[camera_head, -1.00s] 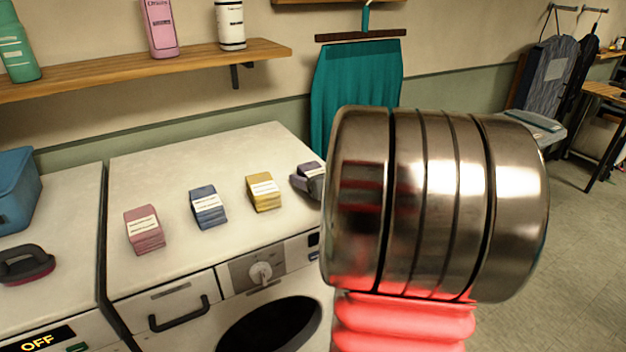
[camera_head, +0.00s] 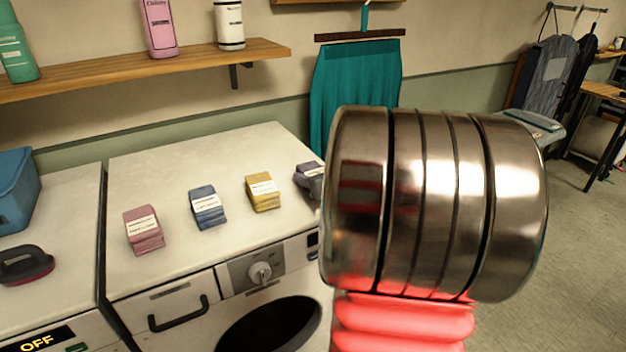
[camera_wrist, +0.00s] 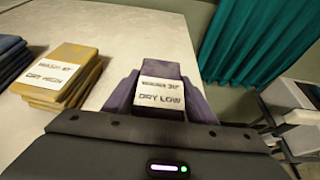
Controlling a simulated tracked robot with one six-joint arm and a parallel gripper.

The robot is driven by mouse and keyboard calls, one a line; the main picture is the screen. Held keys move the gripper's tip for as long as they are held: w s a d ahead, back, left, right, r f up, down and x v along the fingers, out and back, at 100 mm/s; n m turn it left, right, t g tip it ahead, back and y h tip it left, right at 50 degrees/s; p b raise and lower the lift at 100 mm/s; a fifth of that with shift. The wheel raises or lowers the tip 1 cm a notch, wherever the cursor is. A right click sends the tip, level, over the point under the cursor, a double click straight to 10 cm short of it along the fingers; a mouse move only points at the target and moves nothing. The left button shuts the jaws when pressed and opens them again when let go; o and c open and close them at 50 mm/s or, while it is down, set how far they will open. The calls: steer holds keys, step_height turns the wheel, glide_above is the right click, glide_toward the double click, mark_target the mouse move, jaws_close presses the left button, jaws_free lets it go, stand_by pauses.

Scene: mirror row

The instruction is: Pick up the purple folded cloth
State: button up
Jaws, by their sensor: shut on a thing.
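The purple folded cloth (camera_head: 309,178) is at the right end of the row on the white machine top, partly hidden behind my arm in the head view. In the wrist view the purple cloth (camera_wrist: 160,88) has a white label reading "DRY LOW". My gripper (camera_wrist: 160,118) is shut on it, with the cloth's near part hidden behind the dark gripper body. The fingertips are hidden in the head view. I cannot tell whether the cloth is clear of the top.
Yellow (camera_head: 263,192), blue (camera_head: 208,207) and pink (camera_head: 143,229) folded cloths lie to the left on the machine top (camera_head: 180,160). A teal cloth (camera_head: 357,85) hangs behind. A wooden shelf (camera_head: 150,70) with bottles is at the upper left.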

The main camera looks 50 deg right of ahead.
mark_target(314, 170)
steer(key=shift+r, duration=0.1)
steer(key=shift+r, duration=4.95)
